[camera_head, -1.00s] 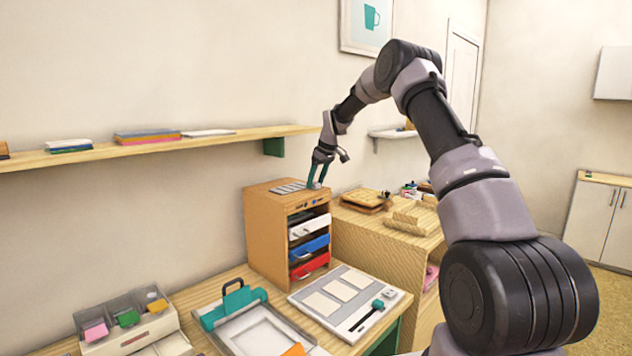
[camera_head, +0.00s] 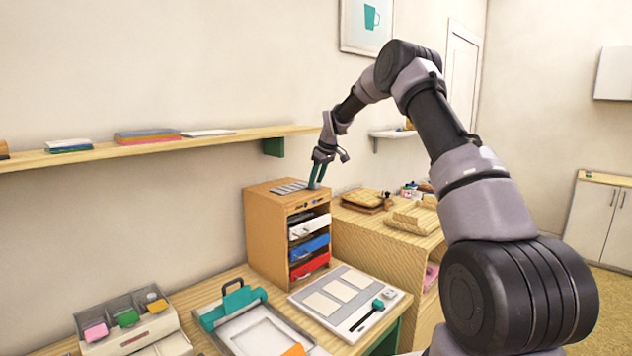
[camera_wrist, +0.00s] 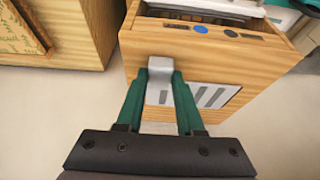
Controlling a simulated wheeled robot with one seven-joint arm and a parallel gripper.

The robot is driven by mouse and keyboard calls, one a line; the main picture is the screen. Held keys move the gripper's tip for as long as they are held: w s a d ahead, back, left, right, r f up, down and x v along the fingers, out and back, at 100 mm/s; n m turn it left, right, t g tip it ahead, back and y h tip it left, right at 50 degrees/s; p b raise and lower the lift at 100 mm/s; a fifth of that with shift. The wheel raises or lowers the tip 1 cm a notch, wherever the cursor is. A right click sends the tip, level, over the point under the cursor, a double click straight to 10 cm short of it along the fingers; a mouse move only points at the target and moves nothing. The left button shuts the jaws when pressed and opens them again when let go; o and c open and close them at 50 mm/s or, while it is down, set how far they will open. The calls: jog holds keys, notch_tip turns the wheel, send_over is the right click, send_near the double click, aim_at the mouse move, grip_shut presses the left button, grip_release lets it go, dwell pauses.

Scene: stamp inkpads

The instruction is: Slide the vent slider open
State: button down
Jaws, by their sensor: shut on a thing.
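The vent is a light grey plate with dark slots, set in the top of a wooden drawer cabinet; it shows in the head view (camera_head: 289,188) and the wrist view (camera_wrist: 213,96). The vent slider's grey handle (camera_wrist: 160,68) stands at one end of the slots in the wrist view. My gripper (camera_wrist: 160,80) has its green fingers on either side of this handle and is shut on it. In the head view my gripper (camera_head: 316,183) reaches down to the right end of the cabinet top, where the fingers mostly hide the handle. Several dark slots show beside the handle.
The cabinet (camera_head: 266,238) has white, blue and red drawers in front. A wooden shelf (camera_head: 200,143) runs along the wall behind. A wooden unit (camera_head: 375,255) stands to the right. A grey board with a lever (camera_head: 350,300) lies in front.

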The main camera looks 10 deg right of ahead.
dwell(0.6)
jog(key=s+a, duration=0.2)
jog(key=a, duration=0.1)
jog(key=shift+s+a, duration=0.15)
jog(key=shift+s, duration=0.1)
jog(key=c, duration=0.5)
grip_release()
jog(key=v, duration=1)
jog(key=shift+r, duration=0.4)
